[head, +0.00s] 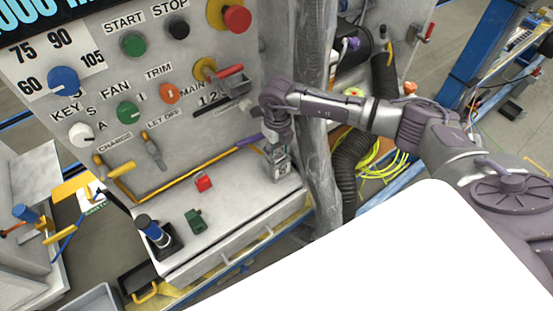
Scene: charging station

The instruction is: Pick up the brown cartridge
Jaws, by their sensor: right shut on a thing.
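My right gripper (279,170) points down at the right end of the grey ledge (235,215), close to the upright panel. It is shut, and its fingers hide nearly all of what is between them. No brown cartridge shows clearly anywhere else on the ledge. A small red block (204,183) and a green block (195,221) lie on the ledge to the left of the gripper. A dark cylinder with a blue top (152,230) stands in a black holder at the ledge's left end. My left gripper is not in view.
The control panel (200,125) with buttons, knobs and a red-handled lever (228,72) rises behind the ledge. A grey post (318,150) stands just right of my gripper. A black ribbed hose (347,165) and yellow cables (375,160) are beyond it. The ledge's middle front is clear.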

